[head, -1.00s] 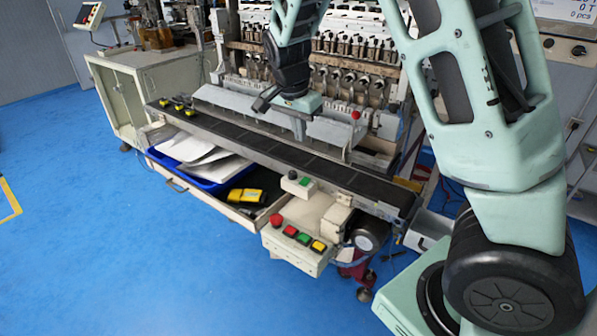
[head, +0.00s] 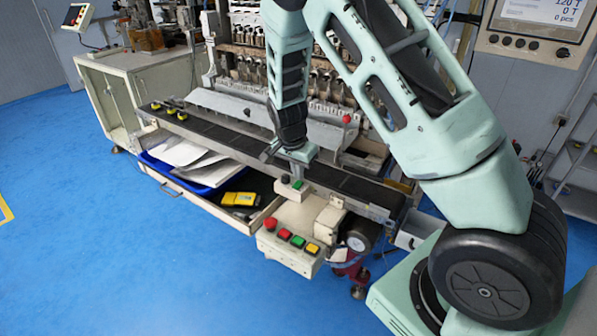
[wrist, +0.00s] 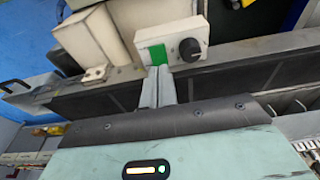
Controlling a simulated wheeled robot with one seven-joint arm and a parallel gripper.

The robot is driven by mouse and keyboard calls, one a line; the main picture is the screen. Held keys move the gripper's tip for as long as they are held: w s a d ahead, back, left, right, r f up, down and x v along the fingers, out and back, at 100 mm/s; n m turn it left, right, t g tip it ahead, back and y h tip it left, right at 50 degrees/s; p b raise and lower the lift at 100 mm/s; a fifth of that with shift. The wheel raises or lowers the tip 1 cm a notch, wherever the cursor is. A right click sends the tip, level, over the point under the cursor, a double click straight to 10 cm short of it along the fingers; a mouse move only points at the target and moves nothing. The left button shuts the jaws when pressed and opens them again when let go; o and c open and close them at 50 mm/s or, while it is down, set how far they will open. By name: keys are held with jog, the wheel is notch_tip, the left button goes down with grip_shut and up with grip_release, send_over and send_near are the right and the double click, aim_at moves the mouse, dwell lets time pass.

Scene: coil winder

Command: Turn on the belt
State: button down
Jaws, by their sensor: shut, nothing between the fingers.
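The conveyor belt (head: 215,133) is a long dark strip along the front of the winder. A small white switch box (head: 290,188) at its front edge carries a green button (head: 298,184) and a black knob (head: 286,179). In the wrist view, the green button (wrist: 152,55) is left of the black knob (wrist: 190,48). My gripper (head: 297,174) is shut and empty, pointing down just above the box. In the wrist view, its fingertips (wrist: 160,70) lie close to the green button's lower edge; I cannot tell whether they touch it.
A lower control box (head: 290,250) has red, green and yellow buttons. An open drawer (head: 215,208) with a blue tray (head: 160,173) and a yellow tool (head: 239,199) is to the left. Yellow-black parts (head: 168,110) sit on the belt's far end. Blue floor in front is clear.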

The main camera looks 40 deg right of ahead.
jog(key=shift+x, duration=0.75)
jog(key=shift+d+f, duration=0.1)
